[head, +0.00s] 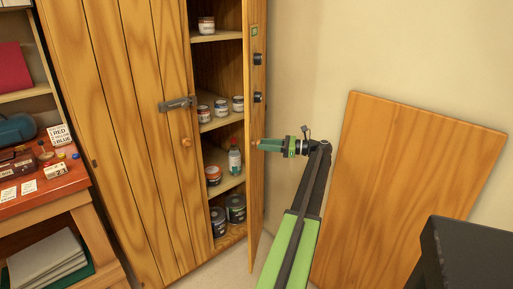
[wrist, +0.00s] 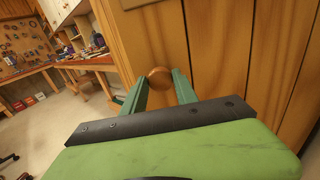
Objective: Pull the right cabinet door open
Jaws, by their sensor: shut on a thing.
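The wooden cabinet's right door (head: 253,195) stands wide open, swung out to the right and seen nearly edge-on in the head view. My gripper (head: 261,145) is at the door's free side, about mid-height. In the wrist view its two green fingers close around the round wooden knob (wrist: 160,77), with the door's planks (wrist: 220,50) behind it. In the head view the knob is mostly hidden by the fingers. The left door (head: 135,130) is closed, with a metal latch (head: 177,104) and its own knob (head: 186,142).
Shelves inside hold small jars (head: 206,26), a bottle (head: 235,158) and paint cans (head: 236,208). A loose wooden panel (head: 400,190) leans on the wall at right, beside my arm. A red-topped workbench (head: 35,190) stands at left.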

